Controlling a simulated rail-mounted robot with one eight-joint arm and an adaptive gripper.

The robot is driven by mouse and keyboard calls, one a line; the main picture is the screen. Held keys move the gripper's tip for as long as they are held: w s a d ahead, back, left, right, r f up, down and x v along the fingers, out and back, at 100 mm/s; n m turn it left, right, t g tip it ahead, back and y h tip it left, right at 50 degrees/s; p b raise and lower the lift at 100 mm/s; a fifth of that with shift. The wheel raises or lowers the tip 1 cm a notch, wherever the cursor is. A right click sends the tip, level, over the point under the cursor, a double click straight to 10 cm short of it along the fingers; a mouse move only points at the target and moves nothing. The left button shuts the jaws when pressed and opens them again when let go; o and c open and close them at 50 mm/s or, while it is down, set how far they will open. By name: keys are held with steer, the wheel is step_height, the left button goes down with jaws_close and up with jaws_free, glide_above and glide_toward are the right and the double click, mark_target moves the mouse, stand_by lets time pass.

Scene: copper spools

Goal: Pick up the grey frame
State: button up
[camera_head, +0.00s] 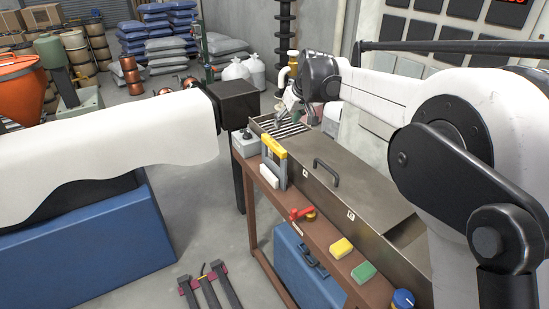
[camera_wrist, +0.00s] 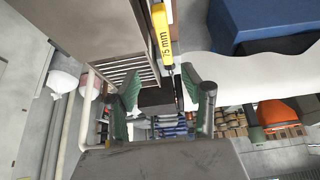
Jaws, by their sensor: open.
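A grey frame (camera_head: 283,174) with a yellow top bar stands upright on the brown bench ledge, against the near side of the metal box. In the wrist view its yellow bar (camera_wrist: 161,30), marked "75 mm", shows near the top centre, while its grey part is mostly hidden. My gripper (camera_head: 288,108) is above the slatted far end of the box, behind the frame and apart from it. In the wrist view my gripper (camera_wrist: 160,86) has its green-padded fingers spread, with nothing held between them.
The metal box (camera_head: 366,188) has a dark handle (camera_head: 326,172) on its lid. A red valve (camera_head: 302,214), yellow block (camera_head: 341,248), green block (camera_head: 364,272) and blue-capped item (camera_head: 403,299) sit along the ledge.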

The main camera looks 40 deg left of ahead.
mark_target(274, 142)
steer(key=x, duration=0.3)
steer(key=p+x, duration=0.1)
steer(key=x, duration=0.2)
steer(key=s+a+x, duration=0.1)
steer(key=x, duration=0.2)
steer(key=shift+w+a+f, duration=0.1)
steer(key=shift+f, duration=0.05)
steer(key=shift+d+p+x, duration=0.15)
steer(key=shift+p+x, duration=0.35)
steer(key=shift+x, duration=0.85)
steer(key=shift+d+p+x, duration=0.15)
steer(key=shift+p+x, duration=0.35)
steer(key=shift+x, duration=0.85)
steer(key=shift+f, duration=0.15)
steer(key=shift+f+b, duration=0.25)
steer(key=shift+b, duration=0.25)
steer(key=shift+c, duration=0.5)
jaws_close()
